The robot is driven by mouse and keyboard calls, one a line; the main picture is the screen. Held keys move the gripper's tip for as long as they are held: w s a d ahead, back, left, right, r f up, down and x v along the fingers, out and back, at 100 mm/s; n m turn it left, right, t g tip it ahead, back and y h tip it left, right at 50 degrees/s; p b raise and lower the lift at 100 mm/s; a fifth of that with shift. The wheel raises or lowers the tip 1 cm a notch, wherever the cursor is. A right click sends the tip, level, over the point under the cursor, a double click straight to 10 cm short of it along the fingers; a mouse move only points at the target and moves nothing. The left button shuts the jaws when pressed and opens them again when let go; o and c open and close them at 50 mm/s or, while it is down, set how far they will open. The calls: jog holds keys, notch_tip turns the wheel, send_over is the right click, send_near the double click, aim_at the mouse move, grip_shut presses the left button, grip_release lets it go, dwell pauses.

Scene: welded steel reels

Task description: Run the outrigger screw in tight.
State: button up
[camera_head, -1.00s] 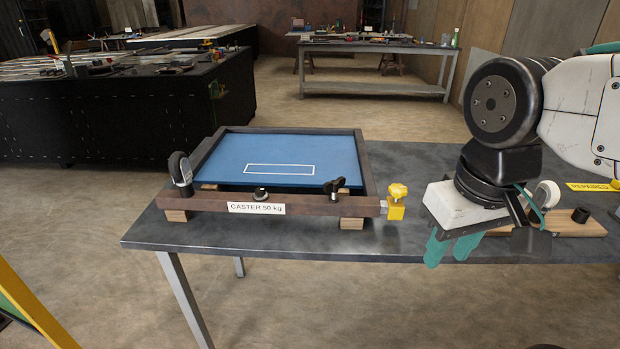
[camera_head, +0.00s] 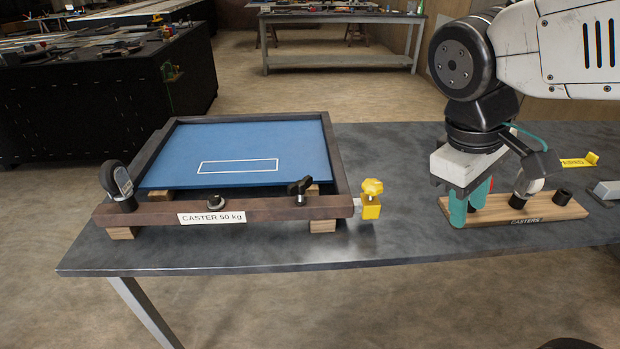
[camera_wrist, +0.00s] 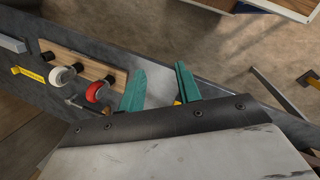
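A yellow star knob (camera_head: 372,187) stands on a yellow block (camera_head: 370,208) at the right end of the rusty front beam (camera_head: 270,211); I take it for the outrigger screw. How far it is screwed in cannot be told. My gripper (camera_head: 470,205) is right of it, in front of the caster rack, with its teal fingers pointing down. The wrist view shows the fingers (camera_wrist: 160,88) apart with nothing held. A bit of yellow shows beside the right finger there, mostly hidden.
The beam carries a caster (camera_head: 117,184), a socket (camera_head: 215,202) and a black knob (camera_head: 300,188). The wooden rack (camera_head: 560,212) holds a white-wheeled caster (camera_wrist: 62,75) and a red one (camera_wrist: 98,92). Bare tabletop (camera_head: 410,225) lies between knob and gripper.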

jog(key=w+a+n+h, duration=0.3)
jog(key=w+a+n, duration=0.1)
jog(key=w+n, duration=0.15)
jog(key=n+t+h, duration=0.5)
jog(key=n+t, duration=0.3)
jog(key=n, duration=0.7)
send_near(297, 181)
jog(key=x, duration=0.3)
jog(key=shift+m, duration=0.35)
jog(key=x, duration=0.8)
grip_shut()
